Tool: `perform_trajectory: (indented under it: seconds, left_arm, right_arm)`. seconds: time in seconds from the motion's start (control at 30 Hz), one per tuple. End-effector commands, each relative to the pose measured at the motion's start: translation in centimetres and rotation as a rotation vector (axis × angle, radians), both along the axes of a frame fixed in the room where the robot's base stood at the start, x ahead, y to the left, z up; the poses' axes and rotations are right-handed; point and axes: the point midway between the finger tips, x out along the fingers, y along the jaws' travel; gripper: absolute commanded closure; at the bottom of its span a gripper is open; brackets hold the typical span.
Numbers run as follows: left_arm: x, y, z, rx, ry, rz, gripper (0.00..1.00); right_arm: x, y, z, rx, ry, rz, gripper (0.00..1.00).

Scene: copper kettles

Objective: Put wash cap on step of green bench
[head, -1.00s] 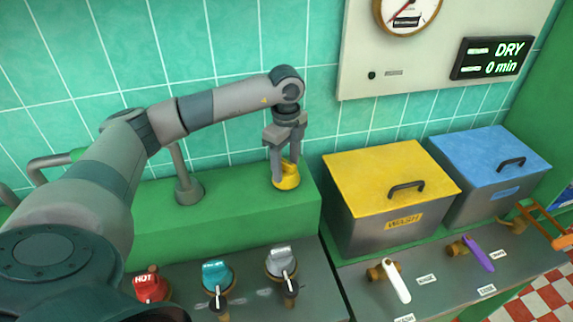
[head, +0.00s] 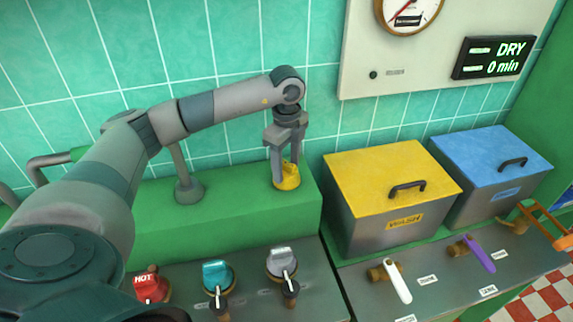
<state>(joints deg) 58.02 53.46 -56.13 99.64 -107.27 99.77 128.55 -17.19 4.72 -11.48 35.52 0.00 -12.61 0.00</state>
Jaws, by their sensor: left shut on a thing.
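The wash cap is a small yellow piece (head: 287,181) at the right part of the green bench's raised step (head: 235,217). My left gripper (head: 284,174) points down with its fingers around the cap's upper part and is shut on it. The cap's base appears to be at the step's top surface; whether it bears fully on it I cannot tell. The fingers hide part of the cap. My right gripper is not in the head view.
A yellow-lidded wash bin (head: 375,195) stands just right of the step, with a blue-lidded bin (head: 490,165) beyond. Red (head: 152,287), teal (head: 218,275) and grey (head: 281,263) knobs sit in front. A grey post (head: 188,185) rises from the step at left.

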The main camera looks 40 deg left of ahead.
Motion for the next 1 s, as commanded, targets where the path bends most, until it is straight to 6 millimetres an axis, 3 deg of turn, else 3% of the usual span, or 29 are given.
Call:
perform_trajectory:
  seconds: [0.4,0.43,0.5,1.0]
  left_arm:
    - [0.02,-0.01,-0.75,0.000,-0.001,0.000,0.67]
    - [0.02,0.00,-0.69,0.000,-0.001,0.000,0.43]
    - [0.01,-0.01,-0.68,0.000,0.000,0.000,0.26]
    - [0.07,-0.04,-0.04,-0.001,-0.002,0.000,0.26]
  right_arm:
    - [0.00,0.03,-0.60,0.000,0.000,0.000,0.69]
    - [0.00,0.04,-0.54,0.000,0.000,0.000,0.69]
    - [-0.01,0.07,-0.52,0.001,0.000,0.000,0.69]
    - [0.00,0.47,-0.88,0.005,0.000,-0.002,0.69]
